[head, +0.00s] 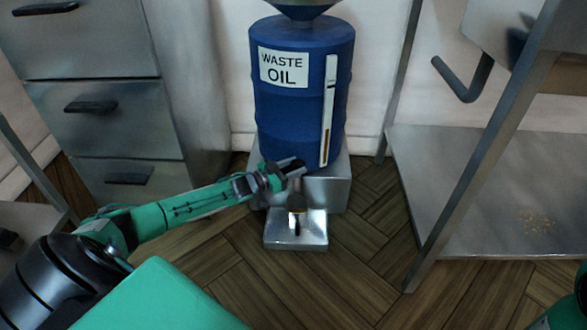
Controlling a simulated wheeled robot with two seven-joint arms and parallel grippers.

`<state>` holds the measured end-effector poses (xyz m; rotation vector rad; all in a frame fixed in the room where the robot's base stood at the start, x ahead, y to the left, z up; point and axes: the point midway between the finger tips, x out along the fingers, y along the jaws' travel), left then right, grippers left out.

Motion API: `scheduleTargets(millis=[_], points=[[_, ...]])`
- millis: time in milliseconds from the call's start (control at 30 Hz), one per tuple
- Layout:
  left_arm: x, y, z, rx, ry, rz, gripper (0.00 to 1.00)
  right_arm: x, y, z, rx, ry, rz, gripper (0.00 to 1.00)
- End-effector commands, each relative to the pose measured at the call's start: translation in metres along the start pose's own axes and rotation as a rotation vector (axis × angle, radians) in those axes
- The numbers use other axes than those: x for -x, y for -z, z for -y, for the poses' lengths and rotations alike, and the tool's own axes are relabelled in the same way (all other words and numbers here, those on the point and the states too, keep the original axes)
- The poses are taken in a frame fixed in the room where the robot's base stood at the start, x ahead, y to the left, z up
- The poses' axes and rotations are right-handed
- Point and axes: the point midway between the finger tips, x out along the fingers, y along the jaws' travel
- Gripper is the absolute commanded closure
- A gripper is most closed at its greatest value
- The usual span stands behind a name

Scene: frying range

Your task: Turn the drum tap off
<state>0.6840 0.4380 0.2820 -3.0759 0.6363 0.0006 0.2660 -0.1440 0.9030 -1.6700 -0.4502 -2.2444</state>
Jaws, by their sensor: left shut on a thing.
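A blue drum (302,105) with a "WASTE OIL" label stands upright on a grey metal block (328,190). My left gripper (290,168) is at the drum's lower front and is shut on the drum tap (296,187). The gripper hides most of the tap, so I cannot tell how its handle is turned. A shiny metal drip tray (298,242) lies on the floor below the tap. My right gripper is not in view; only a bit of that arm shows at the bottom right corner.
A drawer cabinet (92,118) stands at the left. A steel table frame with a low shelf (480,180) stands at the right, its leg (450,205) near the drum. A sight gauge (327,110) runs down the drum's front. Wooden floor is open in front of the tray.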

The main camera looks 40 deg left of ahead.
Motion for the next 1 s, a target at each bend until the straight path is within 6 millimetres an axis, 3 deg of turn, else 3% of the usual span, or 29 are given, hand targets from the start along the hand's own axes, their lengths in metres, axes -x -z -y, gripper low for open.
scheduleTargets(millis=[233, 267, 333, 367, 733, 1000], points=[[-0.0008, 0.0004, -0.0021, 0.001, -0.003, -0.002, 0.79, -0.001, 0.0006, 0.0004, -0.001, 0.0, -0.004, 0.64], [-0.0008, 0.0005, -0.0021, 0.001, -0.003, -0.002, 0.51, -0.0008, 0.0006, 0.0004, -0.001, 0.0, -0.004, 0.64], [-0.0007, 0.0004, -0.0018, 0.001, -0.003, -0.002, 0.37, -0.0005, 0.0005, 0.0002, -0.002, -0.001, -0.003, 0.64], [-0.0006, 0.0004, -0.0017, 0.001, -0.002, -0.002, 0.35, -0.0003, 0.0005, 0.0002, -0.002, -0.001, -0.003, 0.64], [-0.0012, 0.0012, -0.0021, 0.003, 0.025, -0.005, 0.35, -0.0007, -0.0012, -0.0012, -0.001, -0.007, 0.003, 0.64], [-0.0021, 0.001, -0.0057, 0.007, 0.142, -0.006, 0.35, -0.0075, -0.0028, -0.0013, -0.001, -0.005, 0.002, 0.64]])
